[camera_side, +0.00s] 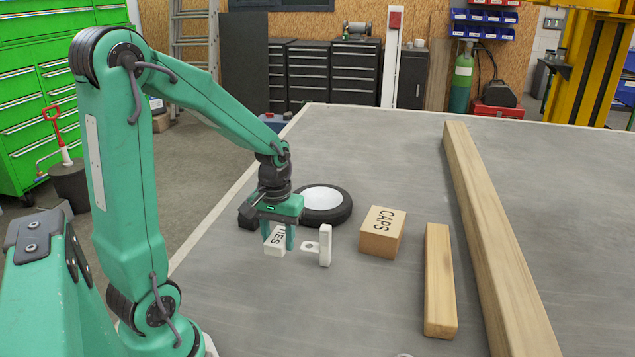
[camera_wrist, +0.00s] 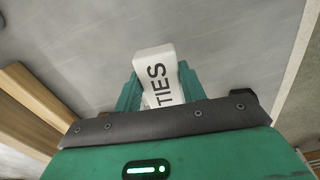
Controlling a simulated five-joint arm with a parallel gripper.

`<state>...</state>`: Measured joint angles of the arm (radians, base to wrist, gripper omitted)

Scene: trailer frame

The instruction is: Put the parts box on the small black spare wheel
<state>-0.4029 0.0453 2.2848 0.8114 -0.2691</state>
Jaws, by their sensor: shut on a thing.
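My gripper (camera_side: 279,238) is shut on a small white box (camera_side: 274,246) lettered "TIES". The wrist view shows this box (camera_wrist: 157,75) between the two green fingers. I cannot tell whether its underside touches the grey table. The small black spare wheel (camera_side: 323,199) lies flat just behind and to the right of my gripper, with a pale disc in its middle. My gripper hides part of its left side. A tan cardboard box (camera_side: 381,236) lettered "CAPS" stands on the table to the right of the wheel.
A white bracket (camera_side: 325,246) stands close to the right of my gripper, in front of the wheel. A short wooden block (camera_side: 439,283) and a long wooden beam (camera_side: 490,225) lie further right.

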